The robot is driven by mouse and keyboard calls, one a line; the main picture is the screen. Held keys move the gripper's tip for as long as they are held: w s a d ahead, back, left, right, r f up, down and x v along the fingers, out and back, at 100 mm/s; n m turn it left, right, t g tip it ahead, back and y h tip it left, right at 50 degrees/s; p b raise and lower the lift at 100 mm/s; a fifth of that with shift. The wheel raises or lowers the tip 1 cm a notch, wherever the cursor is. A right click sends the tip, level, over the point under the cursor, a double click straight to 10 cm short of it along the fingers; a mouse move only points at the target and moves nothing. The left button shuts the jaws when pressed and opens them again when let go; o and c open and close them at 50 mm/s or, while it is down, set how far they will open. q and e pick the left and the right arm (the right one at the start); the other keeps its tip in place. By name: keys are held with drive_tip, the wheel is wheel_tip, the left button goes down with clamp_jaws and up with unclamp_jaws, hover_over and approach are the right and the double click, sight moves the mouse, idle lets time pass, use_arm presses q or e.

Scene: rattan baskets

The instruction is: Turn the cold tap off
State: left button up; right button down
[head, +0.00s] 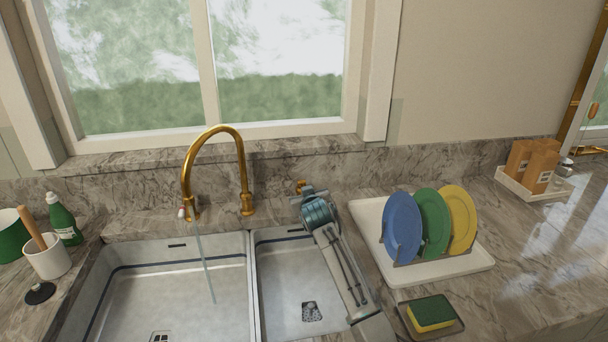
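The gold gooseneck tap (241,165) stands behind the sinks, under the window. A thin stream of water (205,265) falls from its spout end into the left sink basin (130,290). A small white and red piece shows by the spout end (187,211). A small gold knob (299,185) shows to the right of the tap, just behind my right gripper (309,193). I cannot tell whether the gripper touches the knob or whether its fingers are open. My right arm reaches over the right sink basin (280,285). My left gripper is out of view.
A white drying tray (475,262) with blue (403,228), green (432,222) and yellow (460,218) plates stands right of my arm. A sponge (431,312) lies in front. A green bottle (64,222) and white pot (48,260) stand at left. The right counter is mostly clear.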

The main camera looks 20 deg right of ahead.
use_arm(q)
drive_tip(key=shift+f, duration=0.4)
use_arm(e)
drive_tip(key=shift+s+f, duration=0.15)
drive_tip(key=shift+f, duration=0.45)
drive_tip(key=shift+s+f, duration=0.1)
drive_tip(key=shift+f, duration=0.1)
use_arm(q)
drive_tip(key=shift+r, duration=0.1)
use_arm(e)
drive_tip(key=shift+r, duration=0.15)
